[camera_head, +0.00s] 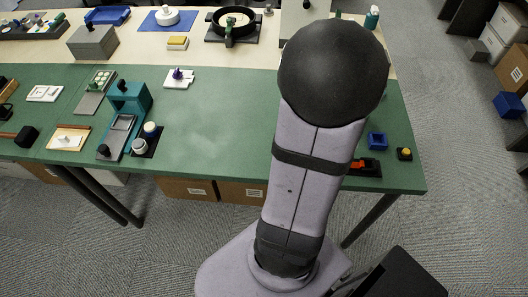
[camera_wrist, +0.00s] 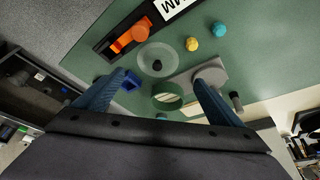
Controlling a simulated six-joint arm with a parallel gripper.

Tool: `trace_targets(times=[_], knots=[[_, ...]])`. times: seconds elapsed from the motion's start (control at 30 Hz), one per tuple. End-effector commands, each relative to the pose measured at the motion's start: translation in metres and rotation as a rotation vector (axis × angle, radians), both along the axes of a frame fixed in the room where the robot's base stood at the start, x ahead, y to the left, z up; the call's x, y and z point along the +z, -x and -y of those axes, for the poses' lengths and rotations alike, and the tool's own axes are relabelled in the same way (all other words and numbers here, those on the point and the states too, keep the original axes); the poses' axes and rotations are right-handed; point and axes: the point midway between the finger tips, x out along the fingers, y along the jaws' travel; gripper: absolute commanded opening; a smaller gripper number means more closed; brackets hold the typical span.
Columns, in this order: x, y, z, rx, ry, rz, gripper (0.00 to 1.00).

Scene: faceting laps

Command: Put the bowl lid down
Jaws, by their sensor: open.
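In the wrist view, a round, pale, see-through lid with a dark knob (camera_wrist: 157,65) appears to lie flat on the green table, knob up. A green, round, open-topped bowl (camera_wrist: 168,101) is just below it in the picture; I cannot tell whether the two touch. My gripper (camera_wrist: 160,84) is open, its two blue fingers apart, with nothing seen held between them. The bowl shows between the fingers, and the lid is beyond the fingertips. In the head view, my arm hides the gripper, lid and bowl.
Near the lid are a black tray with an orange piece (camera_wrist: 130,38), a yellow ball (camera_wrist: 191,44), a teal ball (camera_wrist: 218,29), a grey block (camera_wrist: 218,76) and a blue box (camera_wrist: 131,82). The green table (camera_head: 205,130) has clear room at its middle.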

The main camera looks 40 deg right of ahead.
Motion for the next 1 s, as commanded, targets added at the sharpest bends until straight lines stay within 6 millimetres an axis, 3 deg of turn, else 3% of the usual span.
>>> trace_targets(times=[0.17, 0.3, 0.47, 0.6, 0.7, 0.83, 1.0], knots=[[-0.004, -0.032, -0.04, 0.168, -0.038, -0.029, 0.9], [-0.011, -0.066, -0.104, 0.428, -0.094, -0.077, 0.9], [-0.02, -0.088, -0.196, 0.791, -0.168, -0.149, 0.9], [-0.026, -0.085, -0.269, 1.094, -0.223, -0.211, 0.9], [-0.03, -0.075, -0.308, 1.269, -0.256, -0.248, 0.9], [-0.032, -0.061, -0.341, 1.432, -0.284, -0.283, 0.9], [-0.034, -0.052, -0.358, 1.525, -0.3, -0.302, 0.9]])
